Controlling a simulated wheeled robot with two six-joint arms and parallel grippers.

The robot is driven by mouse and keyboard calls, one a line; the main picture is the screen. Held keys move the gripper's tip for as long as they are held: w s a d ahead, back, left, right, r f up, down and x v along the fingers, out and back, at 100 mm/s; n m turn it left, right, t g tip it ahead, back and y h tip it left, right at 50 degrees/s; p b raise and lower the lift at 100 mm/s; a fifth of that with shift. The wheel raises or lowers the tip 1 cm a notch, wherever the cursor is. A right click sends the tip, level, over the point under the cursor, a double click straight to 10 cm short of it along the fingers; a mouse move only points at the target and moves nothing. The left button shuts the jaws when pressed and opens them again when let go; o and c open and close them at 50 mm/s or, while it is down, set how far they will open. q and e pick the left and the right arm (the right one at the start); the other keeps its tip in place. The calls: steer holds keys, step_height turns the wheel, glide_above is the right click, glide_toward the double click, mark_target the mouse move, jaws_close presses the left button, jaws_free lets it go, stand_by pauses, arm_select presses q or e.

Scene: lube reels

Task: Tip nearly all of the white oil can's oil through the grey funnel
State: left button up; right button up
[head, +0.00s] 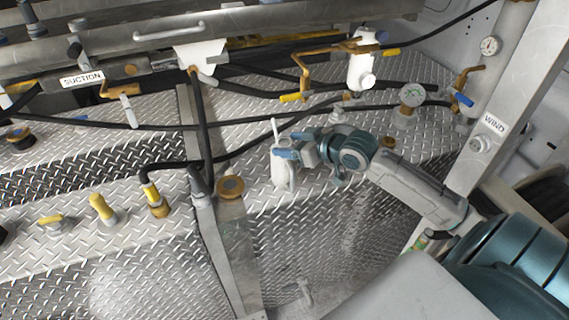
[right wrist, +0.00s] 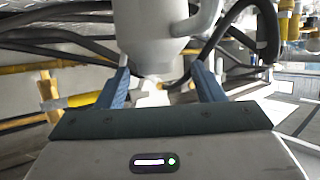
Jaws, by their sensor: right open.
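The white oil can (head: 279,172) stands upright on the diamond-plate deck, its thin spout pointing up. My right gripper (head: 287,154) is at the can's upper right side, its blue fingers open. In the right wrist view the can's pale body (right wrist: 158,35) and handle fill the top middle, beyond and between the two open fingers (right wrist: 163,86); I cannot tell whether they touch it. I cannot pick out the grey funnel with certainty. My left gripper is not in view.
A brown-capped post (head: 230,187) stands left of the can. Black hoses (head: 200,125) cross behind it. The deck in front of the can is mostly clear.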

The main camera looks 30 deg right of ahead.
steer(key=x, duration=0.2)
steer(key=shift+w+d+p, duration=0.1)
steer(key=shift+w+p, duration=0.3)
steer(key=shift+w, duration=0.1)
steer(key=shift+x, duration=0.85)
steer(key=shift+f, duration=0.15)
steer(key=shift+s, duration=0.1)
jaws_close()
